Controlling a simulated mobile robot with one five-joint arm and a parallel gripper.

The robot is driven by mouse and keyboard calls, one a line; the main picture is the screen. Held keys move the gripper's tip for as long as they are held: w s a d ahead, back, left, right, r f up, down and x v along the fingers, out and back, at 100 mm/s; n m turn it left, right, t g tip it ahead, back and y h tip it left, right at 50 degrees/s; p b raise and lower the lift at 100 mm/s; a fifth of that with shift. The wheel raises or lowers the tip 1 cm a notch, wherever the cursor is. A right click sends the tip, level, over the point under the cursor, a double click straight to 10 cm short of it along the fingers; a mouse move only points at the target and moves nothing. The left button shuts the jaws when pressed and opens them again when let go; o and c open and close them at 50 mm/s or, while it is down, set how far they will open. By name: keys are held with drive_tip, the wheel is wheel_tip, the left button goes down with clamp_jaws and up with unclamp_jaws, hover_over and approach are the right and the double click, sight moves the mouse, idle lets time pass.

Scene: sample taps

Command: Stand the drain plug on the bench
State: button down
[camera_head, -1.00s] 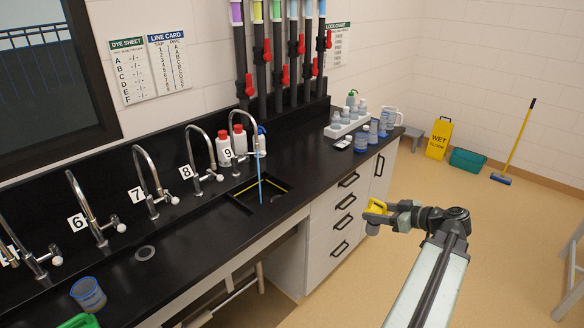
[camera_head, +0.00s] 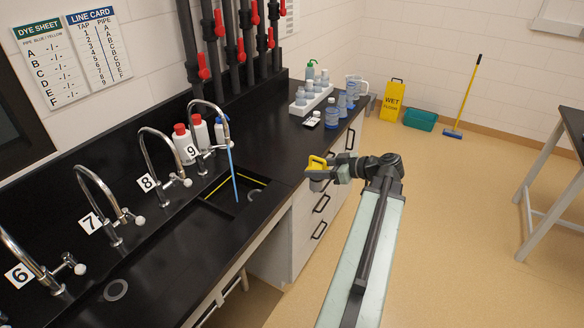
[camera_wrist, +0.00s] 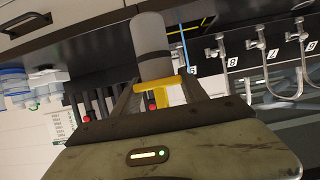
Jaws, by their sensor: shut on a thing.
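My gripper (camera_head: 322,173) is shut on the drain plug (camera_head: 317,162), which shows as a yellow part at the jaws. In the wrist view the plug (camera_wrist: 152,45) has a pale and dark grey cylindrical body with a yellow part between the fingers (camera_wrist: 158,92). The plug is held in the air, beside the front edge of the black bench (camera_head: 262,138) in the picture, apart from any surface as far as I can tell. Its exact height over the bench is unclear.
Tap 9 (camera_head: 222,112) runs a blue stream (camera_head: 234,172) into the sink (camera_head: 215,200), which has yellow lines inside. A bottle rack (camera_head: 306,105), blue-labelled bottles (camera_head: 333,112) and red-capped bottles (camera_head: 182,140) stand on the bench. Bare bench top lies between the sink and the rack.

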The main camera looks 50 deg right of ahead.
drive_tip(key=w+a+f, duration=0.1)
drive_tip(key=w+a, duration=0.3)
drive_tip(key=w, duration=0.6)
drive_tip(key=w+d+f+b, duration=0.1)
drive_tip(key=w+d+b, duration=0.1)
drive_tip(key=w+d, duration=0.1)
drive_tip(key=w+d+f+b, duration=0.2)
drive_tip(key=w+d, duration=0.1)
drive_tip(key=d, duration=0.2)
drive_tip(key=w+d+f+b, duration=0.2)
drive_tip(key=w+d, duration=0.1)
drive_tip(key=d, duration=0.1)
drive_tip(key=shift+d+f, duration=0.2)
drive_tip(key=shift+d, duration=0.2)
drive_tip(key=shift+r, duration=0.25)
drive_tip(key=shift+f, duration=0.2)
drive_tip(key=c, duration=0.6)
unclamp_jaws()
drive_tip(key=shift+r, duration=0.15)
